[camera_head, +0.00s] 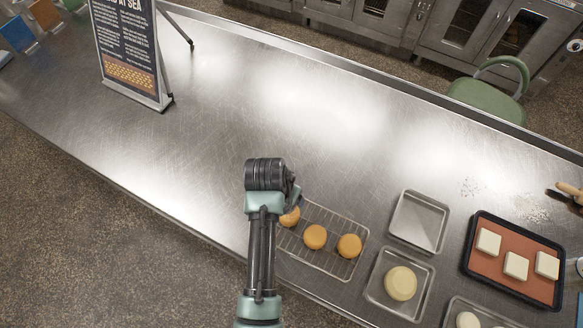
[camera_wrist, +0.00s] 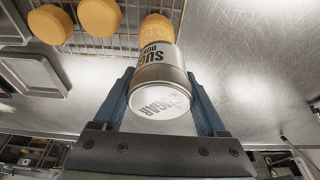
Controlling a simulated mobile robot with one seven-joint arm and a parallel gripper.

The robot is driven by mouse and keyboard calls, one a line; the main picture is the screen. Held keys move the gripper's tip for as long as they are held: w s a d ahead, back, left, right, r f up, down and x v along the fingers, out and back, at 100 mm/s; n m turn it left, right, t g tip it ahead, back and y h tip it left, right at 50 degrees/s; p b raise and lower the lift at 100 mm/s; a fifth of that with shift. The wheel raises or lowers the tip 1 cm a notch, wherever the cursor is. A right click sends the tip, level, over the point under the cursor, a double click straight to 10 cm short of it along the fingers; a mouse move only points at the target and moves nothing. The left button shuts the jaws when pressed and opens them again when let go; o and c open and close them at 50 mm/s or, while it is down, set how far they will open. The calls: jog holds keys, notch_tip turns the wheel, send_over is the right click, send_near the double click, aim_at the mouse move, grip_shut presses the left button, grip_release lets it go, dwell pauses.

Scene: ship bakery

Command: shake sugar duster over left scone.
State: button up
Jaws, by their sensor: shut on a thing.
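Three round golden scones sit on a wire cooling rack (camera_head: 326,267). The left scone (camera_head: 290,217) is partly hidden by my arm in the head view; the middle scone (camera_head: 315,237) and right scone (camera_head: 349,246) are clear. My gripper (camera_wrist: 160,76) is shut on the sugar duster (camera_wrist: 158,68), a metallic can with a label and a white end reading "SUGAR" that faces the wrist camera. In the wrist view the left scone (camera_wrist: 156,27) shows just beyond the duster's far end, partly covered by it. The duster is hidden behind my arm in the head view.
Right of the rack are an empty metal tray (camera_head: 419,222), a tray (camera_head: 376,291) with a pale round of dough, and a dark tray (camera_head: 472,245) with white squares. A sign (camera_head: 128,50) stands at the back left. The steel counter's middle is clear.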

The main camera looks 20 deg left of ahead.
jog(key=shift+d+p, duration=0.55)
jog(key=shift+d, duration=0.55)
jog(key=shift+a, duration=1.15)
jog(key=shift+d+p, duration=0.4)
jog(key=shift+d, duration=0.75)
jog(key=shift+a, duration=1.3)
jog(key=shift+d, duration=0.1)
jog(key=shift+d+r+p, duration=0.3)
jog(key=shift+r+p, duration=0.45)
jog(key=shift+r, duration=0.15)
jog(key=shift+d+r+p, duration=0.25)
jog(key=shift+r+p, duration=0.5)
jog(key=shift+r, duration=0.15)
jog(key=shift+d, duration=0.15)
